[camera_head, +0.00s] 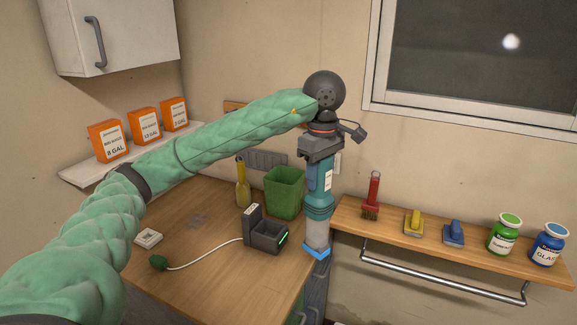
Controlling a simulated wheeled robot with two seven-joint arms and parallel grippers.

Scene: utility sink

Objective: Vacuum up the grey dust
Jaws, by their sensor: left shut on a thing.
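My left gripper (320,147) is shut on a teal handheld vacuum (318,192). The vacuum hangs upright with its clear lower part and blue-edged nozzle pointing down, in front of the gap between the counter's right edge and the wall shelf. A faint patch of grey dust (197,221) lies on the wooden counter (195,270), to the left of the vacuum and apart from it. My right gripper is out of view.
On the counter are a black dock (268,237), a green bin (284,190), a yellow bottle (242,186), a white square item (148,238) and a green bulb (158,262) with a white cord. The right shelf (480,253) holds brushes and jars. Orange boxes (145,126) stand at left.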

